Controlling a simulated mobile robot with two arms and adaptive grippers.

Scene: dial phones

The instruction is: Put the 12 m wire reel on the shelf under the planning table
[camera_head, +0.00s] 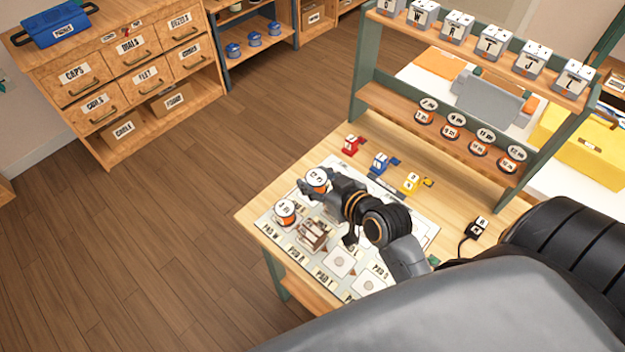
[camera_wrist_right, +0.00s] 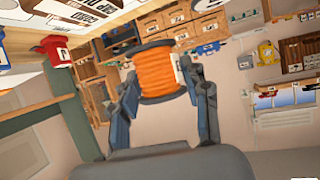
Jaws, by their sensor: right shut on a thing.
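My right gripper (camera_head: 312,190) is shut on a white-ended wire reel (camera_head: 319,179) above the far left part of the planning table (camera_head: 256,212). In the right wrist view this reel (camera_wrist_right: 158,75) shows orange wire between the two fingers; its label is too small to read surely. A second similar reel (camera_head: 285,210) stands on the mat to the left of the gripper. Under the tabletop, a strip of the lower shelf (camera_head: 309,288) shows at the left edge; most of it is hidden. My left gripper is not in view.
The mat (camera_head: 413,224) has marked pads and a small brown model (camera_head: 314,235). Red (camera_head: 351,145), blue (camera_head: 379,163) and yellow (camera_head: 410,183) small items stand behind it. A rack (camera_head: 355,95) with several reels and lettered blocks rises at the back. The floor (camera_head: 150,230) at left is clear.

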